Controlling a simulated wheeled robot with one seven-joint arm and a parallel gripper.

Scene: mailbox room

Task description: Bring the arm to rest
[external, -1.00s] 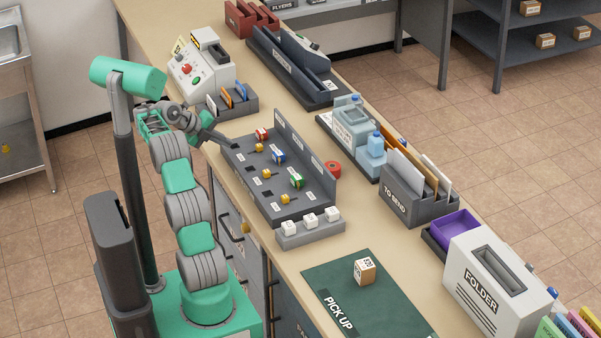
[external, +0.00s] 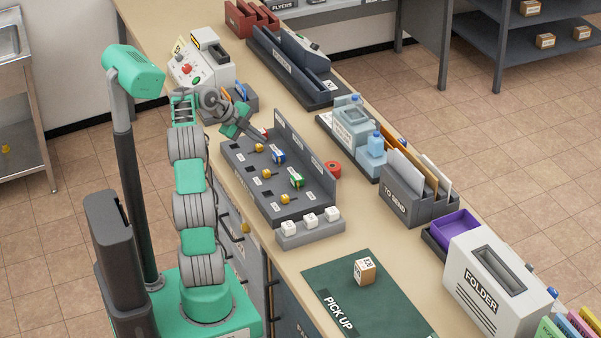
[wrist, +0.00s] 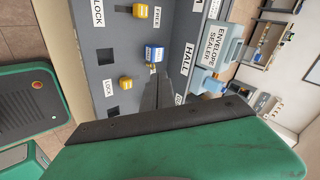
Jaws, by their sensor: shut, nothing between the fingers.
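My gripper (external: 262,137) is shut and empty. It is raised above the far end of the grey lock panel (external: 262,184), on a bent arm. In the wrist view the shut dark fingers (wrist: 157,88) point at the panel, close in the picture to a blue block (wrist: 153,54); I cannot tell the gap. The blue block also shows in the external view (external: 279,157), with a green block (external: 297,180) nearer. A red block is mostly hidden behind my gripper. Yellow knobs (external: 267,173) sit along the panel.
An upright grey wall (external: 305,158) lines the panel's right side. White cubes (external: 310,220) stand at its near end. A machine with a red button (external: 203,70) stands beyond. The envelope sealer (external: 352,125) is to the right. Bare counter lies near the green mat (external: 335,285).

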